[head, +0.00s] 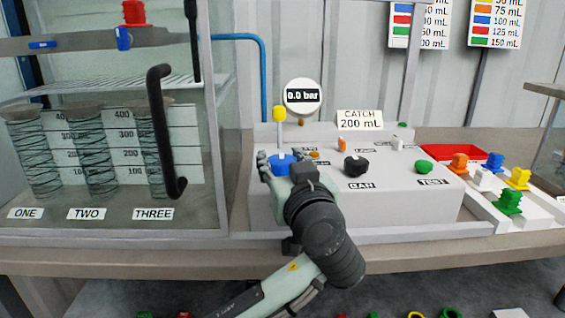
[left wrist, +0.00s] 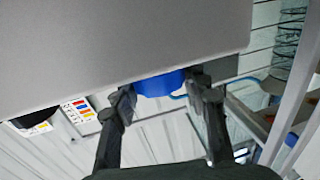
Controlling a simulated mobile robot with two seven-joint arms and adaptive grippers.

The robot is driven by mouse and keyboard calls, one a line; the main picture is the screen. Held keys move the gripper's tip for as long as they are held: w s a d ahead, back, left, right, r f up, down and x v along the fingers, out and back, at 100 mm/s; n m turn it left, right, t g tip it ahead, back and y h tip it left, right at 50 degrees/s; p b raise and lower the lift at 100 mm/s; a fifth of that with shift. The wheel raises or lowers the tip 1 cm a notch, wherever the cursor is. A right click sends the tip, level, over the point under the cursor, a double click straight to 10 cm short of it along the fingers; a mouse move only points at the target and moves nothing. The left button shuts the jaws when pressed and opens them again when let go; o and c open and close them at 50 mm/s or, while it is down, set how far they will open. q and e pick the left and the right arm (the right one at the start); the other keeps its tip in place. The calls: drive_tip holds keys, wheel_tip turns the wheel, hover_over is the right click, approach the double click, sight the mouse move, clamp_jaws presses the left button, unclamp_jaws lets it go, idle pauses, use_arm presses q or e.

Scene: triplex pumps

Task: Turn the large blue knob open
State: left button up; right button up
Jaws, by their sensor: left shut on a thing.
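The large blue knob (head: 282,164) stands on the left part of the grey control box's top. My left gripper (head: 276,166) reaches it from the front, with a finger on either side. In the left wrist view the blue knob (left wrist: 160,84) sits between the two dark fingertips (left wrist: 160,90), and the gripper is shut on it. Part of the knob is hidden by the gripper, so its turn angle cannot be read. A round gauge (head: 302,97) above the box reads 0.0 bar. My right gripper is not in view.
A glass cabinet (head: 215,130) with a black handle (head: 160,130) stands left of the box. A white tray (head: 478,213) with coloured pieces lies at the right.

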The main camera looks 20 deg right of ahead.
use_arm(q)
drive_tip(key=shift+f+m+h+b, duration=0.15)
drive_tip(key=shift+m+h+b, duration=0.5)
drive_tip(key=shift+h, duration=0.25)
drive_tip(key=shift+a+m+g+h, duration=0.1)
drive_tip(key=shift+m+g+h, duration=0.2)
drive_tip(key=shift+h, duration=0.2)
drive_tip(key=shift+m+h, duration=0.25)
drive_tip(key=shift+h, duration=0.15)
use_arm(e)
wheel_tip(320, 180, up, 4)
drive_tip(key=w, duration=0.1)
use_arm(q)
drive_tip(key=m+h, duration=0.1)
drive_tip(key=m+g+h+p, duration=0.1)
drive_tip(key=h, duration=0.1)
drive_tip(key=m+g+h+p, duration=0.1)
drive_tip(key=shift+w+r+m+h, duration=0.1)
drive_tip(key=shift+r+m+h, duration=0.2)
drive_tip(key=shift+h, duration=0.1)
drive_tip(key=shift+f+m+g+h+p, duration=0.1)
drive_tip(key=shift+m+g+h+p, duration=0.2)
drive_tip(key=shift+m+g+h, duration=0.35)
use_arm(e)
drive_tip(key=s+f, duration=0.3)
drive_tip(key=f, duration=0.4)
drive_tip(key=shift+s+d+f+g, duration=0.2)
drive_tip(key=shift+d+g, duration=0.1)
use_arm(q)
drive_tip(key=shift+g+h, duration=0.25)
